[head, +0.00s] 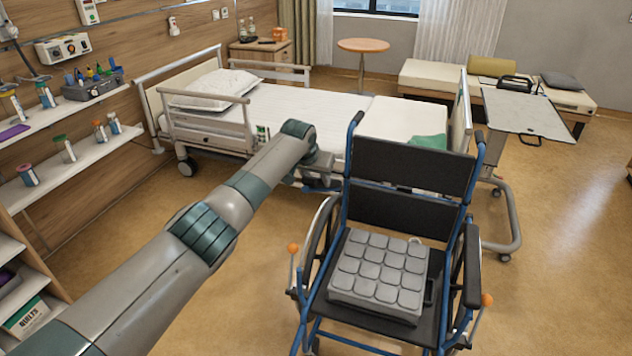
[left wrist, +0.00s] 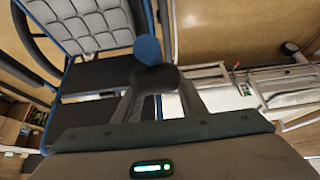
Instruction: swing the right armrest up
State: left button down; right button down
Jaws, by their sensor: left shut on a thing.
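The wheelchair faces me, with a black backrest (head: 410,165) and blue frame. The armrest at picture right (head: 471,265) lies level. No level pad shows at picture left, the chair's own right side. My left gripper (head: 328,180) is there, beside the upper backrest post. In the left wrist view my left gripper (left wrist: 158,98) is shut on a dark rounded piece (left wrist: 155,78), which looks like the end of the raised right armrest. A blue round end (left wrist: 148,48) shows just beyond it. Most of this armrest is hidden in the head view. My right gripper is out of view.
A grey padded cushion (head: 380,275) lies on the wheelchair seat. The bed (head: 300,110) stands close behind the chair. An overbed table (head: 527,112) stands at right. Shelves with bottles (head: 75,140) line the left wall. Floor at right front is clear.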

pick_arm(q)
jog(key=shift+r, duration=0.15)
jog(key=c, duration=1.1)
grip_release()
